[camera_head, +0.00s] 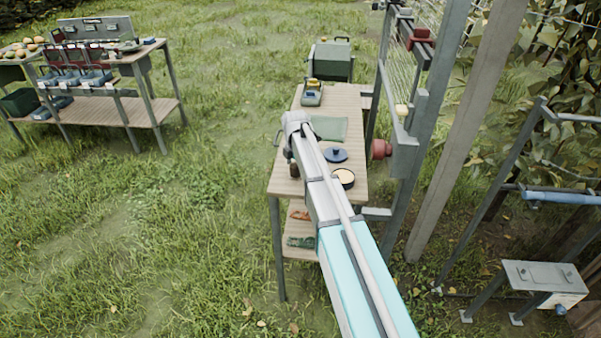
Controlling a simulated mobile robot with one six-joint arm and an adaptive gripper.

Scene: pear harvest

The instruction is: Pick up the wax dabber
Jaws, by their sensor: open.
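My arm reaches from the bottom of the view over a wooden worktable (352,103). My gripper (289,154) is at the arm's far end, above the table's left edge, small and partly hidden by the wrist. A small dark brown object (294,171) stands just below it at the table edge; I cannot tell whether it is the wax dabber. A round dark pot with a pale, wax-like top (343,177) sits right of my arm. A blue round lid with a knob (336,155) lies behind it. I cannot make out the wax dabber for certain; my arm hides part of the tabletop.
A green cloth (329,128) and a yellow-and-blue device (312,93) lie farther back on the table. A lower shelf (297,226) holds small items. Open grass lies left, before another bench (108,110).

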